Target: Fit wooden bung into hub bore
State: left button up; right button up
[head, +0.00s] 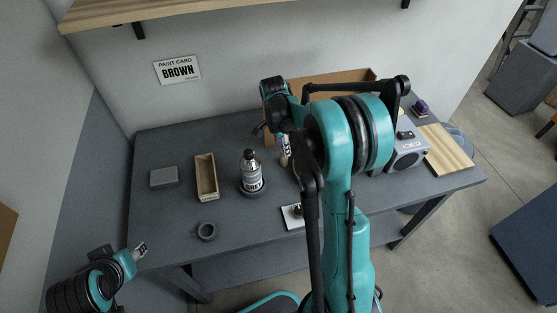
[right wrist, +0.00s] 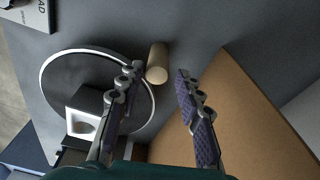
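In the right wrist view a pale tan wooden cylinder (right wrist: 157,58), looking like the bung, lies just beyond the fingertips of my right gripper (right wrist: 158,75). The fingers are open, one on each side of its line, with nothing between them.
The dark table (head: 150,215) holds a grey block (head: 163,177), a narrow wooden box (head: 206,178), a labelled bottle (head: 251,172), a dark ring (head: 206,231) and a grey speaker-like box (head: 408,151). A cardboard panel (right wrist: 235,110) stands close right of my right gripper.

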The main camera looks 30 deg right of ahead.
jog(key=f, duration=0.2)
jog(key=f+b, duration=0.1)
jog(key=f, duration=0.1)
jog(key=d+f+b, duration=0.1)
jog(key=f, duration=0.1)
jog(key=shift+s+f, duration=0.15)
jog(key=shift+f, duration=0.2)
jog(key=shift+r, duration=0.1)
jog(key=shift+c, duration=0.4)
grip_shut()
